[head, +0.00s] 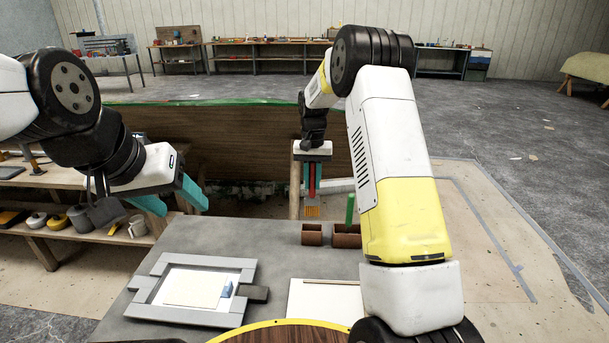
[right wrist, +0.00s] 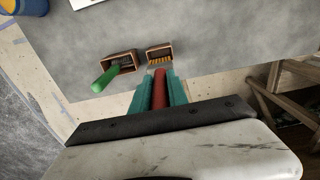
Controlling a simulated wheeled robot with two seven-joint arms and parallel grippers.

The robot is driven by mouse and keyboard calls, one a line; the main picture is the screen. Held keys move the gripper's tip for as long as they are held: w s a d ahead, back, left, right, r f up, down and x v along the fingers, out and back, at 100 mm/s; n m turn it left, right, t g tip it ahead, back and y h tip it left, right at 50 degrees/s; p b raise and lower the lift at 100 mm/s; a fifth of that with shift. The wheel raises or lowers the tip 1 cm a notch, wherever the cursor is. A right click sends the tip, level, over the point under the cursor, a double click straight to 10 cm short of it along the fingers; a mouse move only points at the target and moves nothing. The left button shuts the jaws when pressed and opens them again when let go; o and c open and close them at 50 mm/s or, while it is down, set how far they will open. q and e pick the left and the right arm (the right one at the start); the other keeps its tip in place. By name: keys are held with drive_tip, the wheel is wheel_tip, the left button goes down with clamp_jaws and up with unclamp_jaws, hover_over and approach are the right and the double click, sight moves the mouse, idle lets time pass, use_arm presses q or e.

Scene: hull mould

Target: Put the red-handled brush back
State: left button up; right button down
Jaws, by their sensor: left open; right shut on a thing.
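The red-handled brush, with its red handle (right wrist: 159,90) and orange bristles (head: 312,211), hangs bristles down from my right gripper (head: 312,192). The teal fingers are shut on the handle. Two small brown open boxes stand at the far edge of the grey table. The bristles are just above the left box (head: 312,236) in the head view, and in the right wrist view they line up with its opening. The right box (head: 346,238) holds a green-handled brush (head: 350,209); my right arm partly hides this box. My left gripper (head: 178,200) is open and empty at the table's left.
A grey frame (head: 236,307) around a pale panel, with a small blue block (head: 227,289), lies on the table. A white board (head: 320,302) with a thin stick lies to its right. A wooden shelf (head: 85,240) with tubs stands left. Bare tabletop lies between frame and boxes.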

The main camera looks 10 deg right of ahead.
sight(312, 205)
drive_tip(key=shift+f, duration=5.25)
drive_tip(key=shift+f, duration=0.5)
drive_tip(key=c, duration=1.2)
unclamp_jaws()
drive_tip(key=shift+r, duration=0.1)
